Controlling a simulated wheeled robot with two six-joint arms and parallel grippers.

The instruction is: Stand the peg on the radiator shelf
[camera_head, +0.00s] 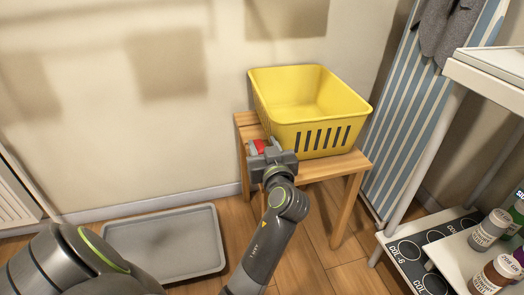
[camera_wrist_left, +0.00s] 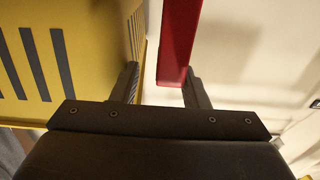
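A red piece (camera_head: 260,146), which I take to be the peg, shows at the fingers of my left gripper (camera_head: 267,149), over the front left of a wooden stool. In the left wrist view the red piece (camera_wrist_left: 178,40) is a long bar. Its near end lies between the fingers of the left gripper (camera_wrist_left: 160,80), close to the right finger, with a gap to the left finger. The gripper looks open. The peg's far end is out of that view. A white radiator (camera_head: 14,200) shows in part at the far left; its shelf is not clearly visible. My right gripper is not in view.
A yellow basket (camera_head: 310,95) stands on the wooden stool (camera_head: 352,163), right beside the gripper. A grey tray (camera_head: 168,240) lies on the floor by the wall. A striped ironing board (camera_head: 435,95) leans at right, near a white shelf unit (camera_head: 490,75) with jars.

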